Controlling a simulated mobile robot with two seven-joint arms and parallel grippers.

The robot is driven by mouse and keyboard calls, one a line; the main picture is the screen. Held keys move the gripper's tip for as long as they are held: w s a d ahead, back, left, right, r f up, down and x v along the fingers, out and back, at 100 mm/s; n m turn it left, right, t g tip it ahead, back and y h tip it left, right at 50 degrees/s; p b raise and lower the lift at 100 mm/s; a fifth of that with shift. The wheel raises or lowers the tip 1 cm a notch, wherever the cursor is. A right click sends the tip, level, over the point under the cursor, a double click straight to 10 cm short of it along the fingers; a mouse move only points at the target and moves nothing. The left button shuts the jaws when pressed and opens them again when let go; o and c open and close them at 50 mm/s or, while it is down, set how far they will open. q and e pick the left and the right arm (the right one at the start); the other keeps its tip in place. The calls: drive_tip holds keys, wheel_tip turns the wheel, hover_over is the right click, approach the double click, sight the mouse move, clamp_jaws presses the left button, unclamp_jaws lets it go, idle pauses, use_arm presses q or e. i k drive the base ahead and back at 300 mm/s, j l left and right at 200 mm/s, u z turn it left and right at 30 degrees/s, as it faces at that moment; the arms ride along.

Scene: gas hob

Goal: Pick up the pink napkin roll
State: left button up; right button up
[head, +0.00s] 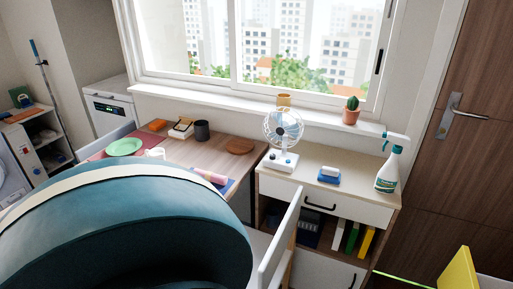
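The pink napkin roll (210,176) lies near the right front edge of the wooden dining table (200,152). It is small in the head view and has a pale band or end. It lies beside or partly on a blue mat (229,185); I cannot tell which. Neither of my grippers is in view. The near part of the table is hidden behind a large rounded teal form close to the camera.
The table also holds a green plate (124,146), a white mug (155,154), a dark cup (202,130) and a round brown board (240,146). A white chair (279,245) stands at its right, before a cabinet (330,210) with a fan (283,135) and spray bottle (390,168).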

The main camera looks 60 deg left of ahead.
sight(211, 176)
drive_tip(key=u, duration=2.3)
drive_tip(key=j+z, duration=0.15)
